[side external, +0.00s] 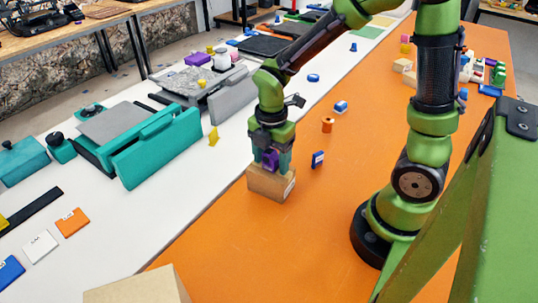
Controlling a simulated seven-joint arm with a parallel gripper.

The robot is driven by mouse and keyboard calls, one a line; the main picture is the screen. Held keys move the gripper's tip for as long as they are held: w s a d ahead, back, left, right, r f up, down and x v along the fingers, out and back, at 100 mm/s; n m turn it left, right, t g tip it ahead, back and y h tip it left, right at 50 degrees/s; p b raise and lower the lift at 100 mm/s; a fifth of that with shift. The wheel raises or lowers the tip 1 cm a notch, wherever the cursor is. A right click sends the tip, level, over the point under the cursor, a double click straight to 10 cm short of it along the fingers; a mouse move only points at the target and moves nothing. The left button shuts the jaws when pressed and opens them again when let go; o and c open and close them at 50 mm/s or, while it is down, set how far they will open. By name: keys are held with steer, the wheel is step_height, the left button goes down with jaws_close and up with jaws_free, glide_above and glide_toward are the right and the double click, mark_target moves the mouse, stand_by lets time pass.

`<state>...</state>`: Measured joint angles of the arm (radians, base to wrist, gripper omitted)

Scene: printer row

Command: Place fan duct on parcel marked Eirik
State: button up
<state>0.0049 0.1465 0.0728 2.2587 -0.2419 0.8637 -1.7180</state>
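A small brown cardboard parcel (268,184) sits on the orange strip of the table, left of my arm's base. It has a white label on its right side, too small to read. My gripper (271,163) points straight down over the parcel. A purple part (270,159), which looks like the fan duct, is between its fingers. The fingers hide much of it. It is at the parcel's top; I cannot tell whether it touches.
A blue-and-white block (318,159), an orange ring-shaped part (327,125) and another blue-and-white block (341,107) lie right of the parcel. A teal printer (155,145) stands at left. A larger box (140,287) is at the front edge. Orange surface in front of the parcel is clear.

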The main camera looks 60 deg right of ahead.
mark_target(272, 152)
step_height(272, 152, up, 11)
steer(key=shift+r, duration=0.15)
steer(key=s+r+m+t+y, duration=0.1)
steer(key=s+r+m+t, duration=0.1)
steer(key=m, duration=0.9)
steer(key=s+a+r+m+t+y, duration=0.1)
steer(key=s+r+m+t, duration=0.2)
steer(key=m, duration=0.8)
steer(key=shift+s+a+r+t, duration=0.2)
steer(key=shift+s+t, duration=0.5)
steer(key=shift+t, duration=0.4)
